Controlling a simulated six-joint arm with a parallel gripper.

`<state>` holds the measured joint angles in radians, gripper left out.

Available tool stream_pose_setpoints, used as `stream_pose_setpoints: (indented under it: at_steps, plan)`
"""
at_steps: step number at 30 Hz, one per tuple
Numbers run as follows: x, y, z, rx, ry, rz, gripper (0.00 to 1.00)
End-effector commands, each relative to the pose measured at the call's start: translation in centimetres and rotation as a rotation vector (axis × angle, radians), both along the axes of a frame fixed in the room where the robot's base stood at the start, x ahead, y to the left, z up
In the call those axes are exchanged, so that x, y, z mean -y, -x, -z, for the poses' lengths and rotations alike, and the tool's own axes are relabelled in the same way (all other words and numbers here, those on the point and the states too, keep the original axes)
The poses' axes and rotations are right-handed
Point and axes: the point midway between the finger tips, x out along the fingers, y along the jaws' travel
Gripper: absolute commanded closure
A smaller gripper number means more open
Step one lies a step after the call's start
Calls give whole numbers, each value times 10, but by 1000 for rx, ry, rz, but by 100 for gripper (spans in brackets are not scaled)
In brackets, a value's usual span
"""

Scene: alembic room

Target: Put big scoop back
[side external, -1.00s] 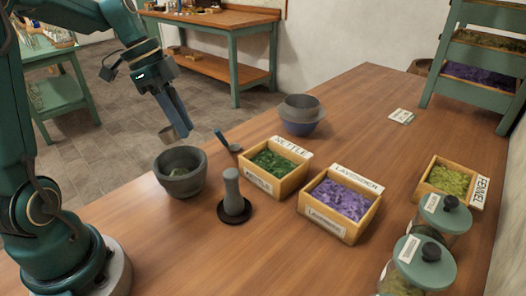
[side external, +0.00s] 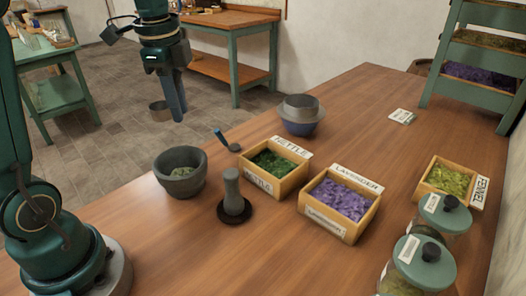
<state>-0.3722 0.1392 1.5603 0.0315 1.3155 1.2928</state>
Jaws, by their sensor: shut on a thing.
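My gripper (side external: 177,116) is shut on a scoop, with its fingers pointing down. The scoop's grey metal cup (side external: 160,111) shows just left of the fingertips and looks about level; its handle is hidden by the fingers. It hangs in the air behind the dark stone mortar (side external: 181,186), apart from it. The mortar holds some green herb.
A pestle (side external: 233,190) stands on a dark round base. Boxes of nettle (side external: 262,186), lavender (side external: 330,232) and fennel (side external: 455,165) stand to the right, near lidded jars (side external: 423,262). A sieve-like bowl (side external: 299,128) stands behind. The table's far right middle is mostly clear.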

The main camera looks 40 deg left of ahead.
Motion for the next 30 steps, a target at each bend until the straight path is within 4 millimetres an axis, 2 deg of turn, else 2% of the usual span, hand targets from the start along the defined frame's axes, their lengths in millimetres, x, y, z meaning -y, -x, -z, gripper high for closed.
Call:
stream_pose_setpoints:
  at_steps: [5, 11, 14, 20, 24, 30]
  plan:
    - [3, -2, -22, 1, 0, 13, 100]
    - [44, -16, -21, -2, 1, 185, 100]
    - [70, -22, -21, -2, 1, 288, 100]
    - [140, -26, -21, -2, 1, 556, 100]
    - [193, -17, -21, -1, 1, 753, 100]
    - [247, 3, -21, -1, 2, 960, 100]
